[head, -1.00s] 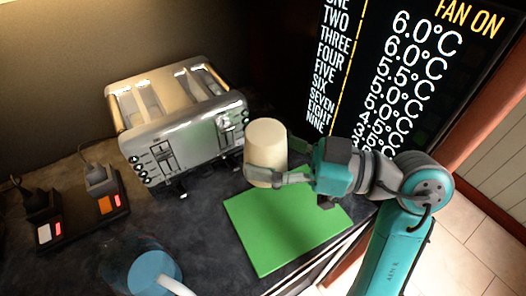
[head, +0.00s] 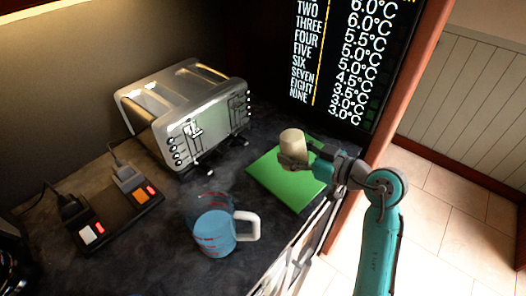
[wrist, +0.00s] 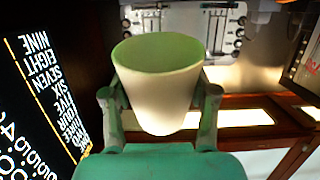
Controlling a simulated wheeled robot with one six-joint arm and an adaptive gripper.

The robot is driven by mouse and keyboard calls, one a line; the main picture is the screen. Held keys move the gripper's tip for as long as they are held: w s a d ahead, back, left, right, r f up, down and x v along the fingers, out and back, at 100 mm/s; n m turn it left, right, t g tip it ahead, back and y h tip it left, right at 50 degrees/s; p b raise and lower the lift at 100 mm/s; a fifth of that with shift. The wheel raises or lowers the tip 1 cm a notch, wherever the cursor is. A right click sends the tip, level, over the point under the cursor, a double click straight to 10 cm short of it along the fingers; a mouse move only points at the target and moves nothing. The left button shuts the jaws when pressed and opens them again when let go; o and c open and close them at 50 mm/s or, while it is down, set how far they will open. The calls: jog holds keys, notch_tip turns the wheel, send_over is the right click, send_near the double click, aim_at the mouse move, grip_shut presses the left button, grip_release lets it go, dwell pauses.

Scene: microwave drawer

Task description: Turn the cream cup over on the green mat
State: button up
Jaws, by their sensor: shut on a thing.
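The cream cup (head: 292,146) is upside down and slightly tilted, its narrow closed end up. My gripper (head: 293,163) is shut on its sides. In the wrist view, the cup (wrist: 158,95) sits between both fingers of my gripper (wrist: 160,110). That view is inverted, and it shows the cup's wide mouth with a green-tinted inside, so the mouth is clear of the mat. The green mat (head: 290,191) lies on the dark counter under the cup. The cup and gripper hide part of it. The exact height of the cup is hard to tell.
A blue measuring jug (head: 214,233) with a white handle stands at the front. A silver toaster (head: 190,115) is behind and left of the mat. A power strip (head: 115,215) with plugs lies at left. A lit display panel (head: 340,65) stands behind. The counter ends right of the mat.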

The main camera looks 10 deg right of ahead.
jog(key=shift+a, duration=0.1)
jog(key=shift+f, duration=0.1)
jog(key=shift+f, duration=2.95)
jog(key=o, duration=1.3)
jog(key=shift+s, duration=0.1)
jog(key=v, duration=1.2)
